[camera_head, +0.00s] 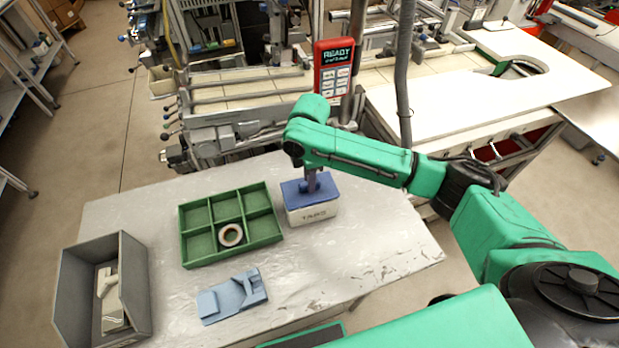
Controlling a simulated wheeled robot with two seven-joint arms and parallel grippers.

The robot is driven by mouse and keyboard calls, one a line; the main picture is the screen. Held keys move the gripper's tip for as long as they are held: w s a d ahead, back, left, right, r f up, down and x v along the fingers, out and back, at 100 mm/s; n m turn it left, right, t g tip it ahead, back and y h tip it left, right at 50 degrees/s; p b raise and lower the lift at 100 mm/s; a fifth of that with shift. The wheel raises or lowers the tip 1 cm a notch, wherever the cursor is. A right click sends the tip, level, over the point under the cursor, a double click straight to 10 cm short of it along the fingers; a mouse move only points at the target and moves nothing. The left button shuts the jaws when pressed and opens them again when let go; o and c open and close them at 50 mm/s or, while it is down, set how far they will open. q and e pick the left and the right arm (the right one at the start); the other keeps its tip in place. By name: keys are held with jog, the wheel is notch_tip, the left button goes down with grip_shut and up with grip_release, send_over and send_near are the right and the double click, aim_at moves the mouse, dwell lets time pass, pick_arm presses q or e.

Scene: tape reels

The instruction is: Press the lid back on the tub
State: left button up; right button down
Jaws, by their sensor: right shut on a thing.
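The white tub (313,212), marked "TABS", stands upright on the table, right of the green tray. Its blue lid (293,190) lies on top of the tub; I cannot tell whether it is fully seated. My right gripper (311,187) points down onto the lid from above and is shut on the lid's raised middle part. The gripper and wrist hide part of the lid. My left gripper is not in view.
A green divided tray (190,222) holds a tape reel (230,235) in a front compartment. A blue-grey fixture (233,297) lies in front of it. A grey bin (137,290) with a pale part (110,298) stands at left. The table's right front is clear.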

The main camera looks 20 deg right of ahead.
jog(key=shift+f+p, duration=0.45)
jog(key=shift+p, duration=0.2)
dwell(1.1)
jog(key=shift+p, duration=0.45)
dwell(0.5)
jog(key=shift+c, duration=0.9)
grip_release()
